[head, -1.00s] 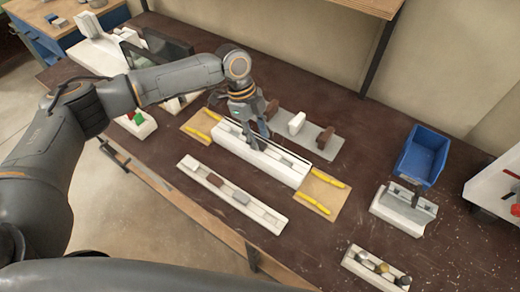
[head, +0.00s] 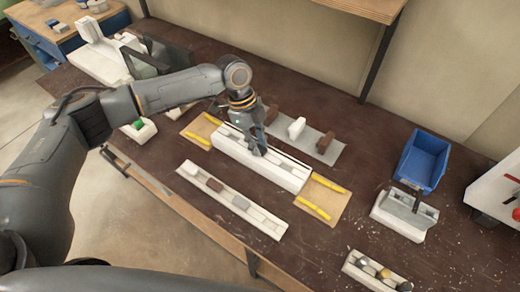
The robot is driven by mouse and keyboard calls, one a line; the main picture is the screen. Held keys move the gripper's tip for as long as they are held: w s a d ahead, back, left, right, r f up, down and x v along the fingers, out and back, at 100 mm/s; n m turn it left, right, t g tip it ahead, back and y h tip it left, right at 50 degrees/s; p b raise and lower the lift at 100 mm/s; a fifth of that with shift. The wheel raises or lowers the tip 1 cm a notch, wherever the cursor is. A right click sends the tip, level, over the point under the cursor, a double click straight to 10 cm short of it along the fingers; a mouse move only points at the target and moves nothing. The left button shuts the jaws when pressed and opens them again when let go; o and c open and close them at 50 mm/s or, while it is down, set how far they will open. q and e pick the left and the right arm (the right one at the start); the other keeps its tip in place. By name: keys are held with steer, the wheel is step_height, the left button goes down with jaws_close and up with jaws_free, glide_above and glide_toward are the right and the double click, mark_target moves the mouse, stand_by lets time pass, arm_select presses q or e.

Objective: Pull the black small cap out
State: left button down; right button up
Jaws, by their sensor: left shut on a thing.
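My left gripper (head: 258,150) points down at the top of the long white profile block (head: 270,170) in the middle of the bench. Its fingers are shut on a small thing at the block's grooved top. The fingers hide that thing, so its colour and shape cannot be made out. I cannot pick out a black small cap anywhere for certain. My right gripper is not in view.
A white tray (head: 267,222) with several small blocks lies in front. A grey plate (head: 312,142) with brown and white blocks lies behind. Tan mats with yellow strips (head: 314,207) flank the block. A blue bin (head: 421,162) and a white holder (head: 404,213) stand right.

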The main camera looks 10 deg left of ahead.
arm_select(q)
steer(key=shift+r+p, duration=0.7)
steer(key=shift+r, duration=0.1)
step_height(320, 180, up, 8)
steer(key=p, duration=0.7)
stand_by(0.7)
